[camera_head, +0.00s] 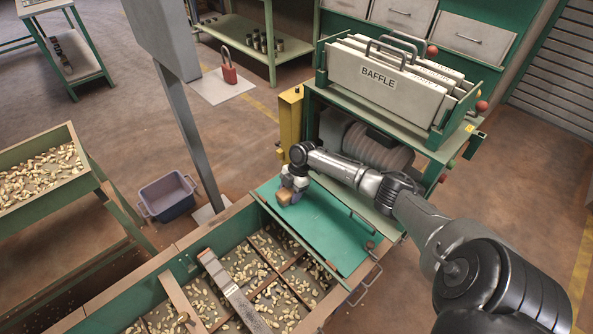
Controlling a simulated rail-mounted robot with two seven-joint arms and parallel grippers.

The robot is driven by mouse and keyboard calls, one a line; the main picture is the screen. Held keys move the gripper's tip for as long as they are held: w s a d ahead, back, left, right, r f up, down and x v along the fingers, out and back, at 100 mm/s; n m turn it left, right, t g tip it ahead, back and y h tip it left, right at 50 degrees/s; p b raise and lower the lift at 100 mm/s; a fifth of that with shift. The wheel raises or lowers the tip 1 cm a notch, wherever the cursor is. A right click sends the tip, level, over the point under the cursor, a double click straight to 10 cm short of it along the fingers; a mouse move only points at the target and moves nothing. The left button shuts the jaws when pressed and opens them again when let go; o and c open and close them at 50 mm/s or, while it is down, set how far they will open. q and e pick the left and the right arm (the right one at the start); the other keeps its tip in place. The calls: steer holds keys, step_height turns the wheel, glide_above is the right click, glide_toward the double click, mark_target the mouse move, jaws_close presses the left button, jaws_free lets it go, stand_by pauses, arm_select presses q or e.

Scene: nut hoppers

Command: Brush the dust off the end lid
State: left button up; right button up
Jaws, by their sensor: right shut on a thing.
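The end lid (325,232) is a flat green panel over the far right end of the long nut hopper. Small dark specks show on it. My right gripper (291,190) is at the lid's far left part, shut on a small brush with a tan block (285,197). The brush is low at the lid; I cannot tell whether its bristles touch the surface. My right arm reaches in from the lower right. My left gripper is not in view.
The open hopper bays (265,275) hold nuts, with a grey bar (237,290) lying across. A baffle rack (390,85) stands behind the lid. A purple-grey bin (168,196) is on the floor at left, near another nut tray (40,175). A grey post rises beyond the hopper.

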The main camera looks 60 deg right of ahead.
step_height(320, 180, up, 2)
steer(key=shift+r+p, duration=0.2)
steer(key=shift+p, duration=0.15)
steer(key=shift+a+r+p, duration=0.1)
steer(key=shift+r+p, duration=0.1)
steer(key=shift+p, duration=0.1)
step_height(320, 180, up, 2)
steer(key=shift+w+r+p, duration=0.15)
steer(key=shift+r+p, duration=0.05)
steer(key=shift+p, duration=0.85)
steer(key=shift+r+p, duration=1.25)
steer(key=shift+r, duration=0.15)
